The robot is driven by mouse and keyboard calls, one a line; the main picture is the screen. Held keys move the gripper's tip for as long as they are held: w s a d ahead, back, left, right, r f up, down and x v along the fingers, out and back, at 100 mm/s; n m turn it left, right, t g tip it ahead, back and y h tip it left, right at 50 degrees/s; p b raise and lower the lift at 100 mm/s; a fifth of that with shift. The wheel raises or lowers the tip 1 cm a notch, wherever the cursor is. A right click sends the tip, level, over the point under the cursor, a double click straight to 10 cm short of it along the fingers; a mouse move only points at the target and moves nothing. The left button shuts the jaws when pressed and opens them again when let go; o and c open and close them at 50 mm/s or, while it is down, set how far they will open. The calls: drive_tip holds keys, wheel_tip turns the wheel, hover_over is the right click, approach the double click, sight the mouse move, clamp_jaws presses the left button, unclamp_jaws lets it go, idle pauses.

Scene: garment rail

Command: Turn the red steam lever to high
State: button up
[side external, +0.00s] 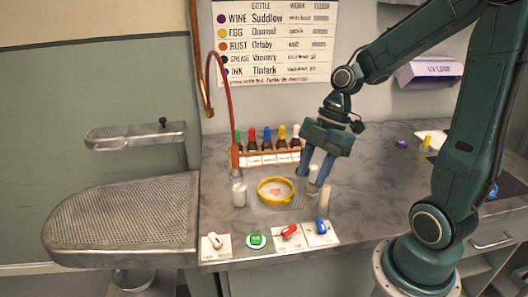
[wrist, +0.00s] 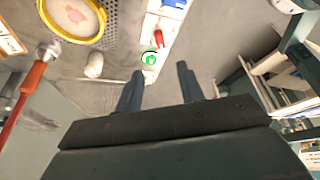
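The red steam lever (side external: 289,231) sits on a small white plate at the counter's front edge, between the green button (side external: 256,240) and a blue lever (side external: 320,226). Its handle lies tilted; the plate's markings are too small to read. In the wrist view the red lever (wrist: 158,39) shows beyond the fingertips, next to the green button (wrist: 149,58). My gripper (side external: 311,181) is above the counter, behind and to the right of the red lever, apart from it. In the wrist view my gripper (wrist: 160,74) has its two fingers spread with nothing held between them.
A yellow hoop (side external: 260,195) lies on the counter left of my gripper. A rack of coloured bottles (side external: 268,157) stands behind. A white lever (side external: 214,240) is at the left front. A mesh board (side external: 120,215) is left.

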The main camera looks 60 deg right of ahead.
drive_tip(key=shift+a, duration=0.1)
drive_tip(key=r+g+h, duration=0.1)
drive_tip(key=h, duration=0.3)
hover_over(287, 229)
drive_tip(key=shift+a, duration=0.1)
idle(0.4)
drive_tip(key=shift+f, duration=6.9)
clamp_jaws()
